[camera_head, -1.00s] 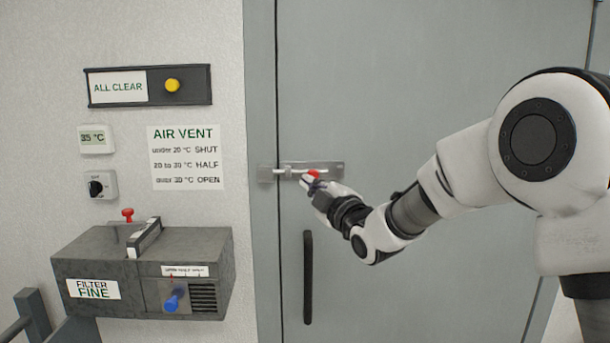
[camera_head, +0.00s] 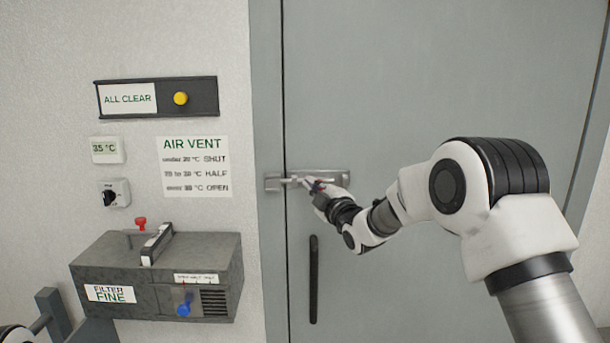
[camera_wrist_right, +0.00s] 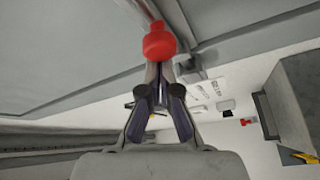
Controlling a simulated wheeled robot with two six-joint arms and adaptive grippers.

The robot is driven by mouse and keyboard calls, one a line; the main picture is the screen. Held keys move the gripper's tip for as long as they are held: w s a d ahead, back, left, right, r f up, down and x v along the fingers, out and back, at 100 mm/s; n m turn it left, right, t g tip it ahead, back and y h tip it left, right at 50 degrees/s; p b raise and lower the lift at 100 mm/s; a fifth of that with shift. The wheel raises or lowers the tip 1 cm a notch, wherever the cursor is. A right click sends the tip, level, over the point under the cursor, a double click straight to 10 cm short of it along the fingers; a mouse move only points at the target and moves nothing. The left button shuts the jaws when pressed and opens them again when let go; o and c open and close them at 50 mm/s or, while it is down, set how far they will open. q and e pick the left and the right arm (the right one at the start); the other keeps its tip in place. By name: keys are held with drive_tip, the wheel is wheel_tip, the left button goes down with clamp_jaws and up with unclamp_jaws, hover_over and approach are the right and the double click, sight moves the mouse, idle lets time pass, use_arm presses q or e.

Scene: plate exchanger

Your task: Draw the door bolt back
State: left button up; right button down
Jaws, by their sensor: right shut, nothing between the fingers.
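The door bolt's pale plate (camera_head: 338,176) is on the grey door (camera_head: 440,70). Its rod (camera_head: 291,181) runs left across the door seam to the catch (camera_head: 272,184) on the frame. The bolt's red knob (camera_wrist_right: 159,42) is clear in the right wrist view, just beyond my fingertips. In the head view it is mostly hidden by my fingers. My right gripper (camera_head: 312,184) is at the bolt, its fingers shut and empty; they also show in the right wrist view (camera_wrist_right: 161,78). I cannot tell whether they touch the knob. My left gripper is not in view.
A black vertical door handle (camera_head: 314,280) is below the bolt. Left of the door, a grey filter box (camera_head: 125,265) juts from the wall. An all-clear panel (camera_head: 207,97), an air vent sign (camera_head: 194,185) and a dial (camera_head: 114,193) are on the wall.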

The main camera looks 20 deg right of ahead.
drive_tip(key=shift+w+f, duration=0.1)
drive_tip(key=shift+f, duration=0.05)
drive_tip(key=d, duration=0.1)
drive_tip(key=s+d+b, duration=0.1)
drive_tip(key=d, duration=0.2)
drive_tip(key=shift+s+b, duration=0.25)
drive_tip(key=shift+b, duration=0.15)
